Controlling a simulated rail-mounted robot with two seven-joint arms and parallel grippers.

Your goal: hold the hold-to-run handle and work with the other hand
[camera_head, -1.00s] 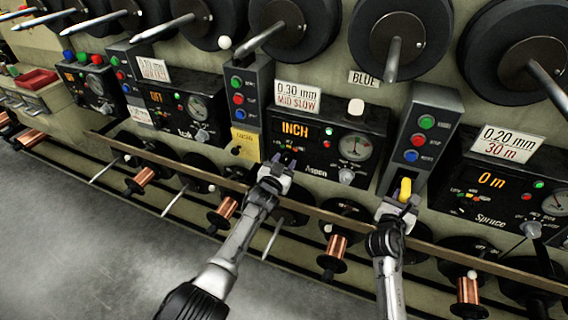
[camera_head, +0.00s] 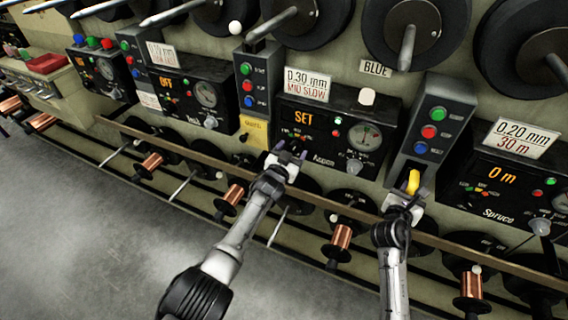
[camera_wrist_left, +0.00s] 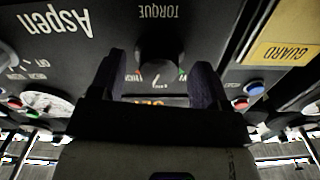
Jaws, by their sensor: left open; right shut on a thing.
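The Aspen control panel (camera_head: 318,141) has an orange display (camera_head: 304,118) that reads SET. My left gripper (camera_head: 287,157) is open at the panel's lower left. In the left wrist view a dark knob (camera_wrist_left: 158,50) marked TORQUE appears upside down between the two fingers (camera_wrist_left: 160,80); I cannot tell whether they touch it. My right gripper (camera_head: 411,194) is shut on the yellow hold-to-run handle (camera_head: 413,181), below a box (camera_head: 437,117) with green, red and blue buttons. The jaws hide the handle's lower part.
The Spruce panel (camera_head: 500,195) stands to the right. A long rail (camera_head: 195,156) and copper spools (camera_head: 341,237) run below. The grey floor is clear.

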